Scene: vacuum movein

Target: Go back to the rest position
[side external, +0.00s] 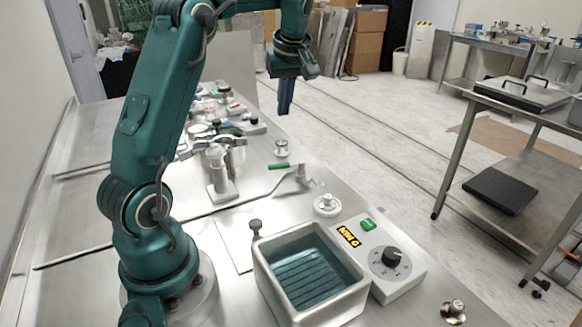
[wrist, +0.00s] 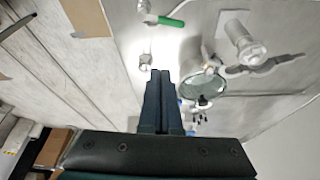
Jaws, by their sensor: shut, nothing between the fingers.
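My gripper (side external: 286,97) hangs pointing down from my teal arm at the top of the side external view, high above the far part of the steel bench (side external: 90,215). In the wrist view my gripper (wrist: 162,76) shows its two dark fingers pressed together with nothing between them. It is apart from everything on the bench.
A white bath (side external: 262,275) with a control box (side external: 405,275) stands at the bench front. Behind are a green-handled valve (side external: 280,166), a clear cylinder (side external: 217,172) and a round glass vessel (wrist: 203,84). Open floor (side external: 375,125) lies right of the bench.

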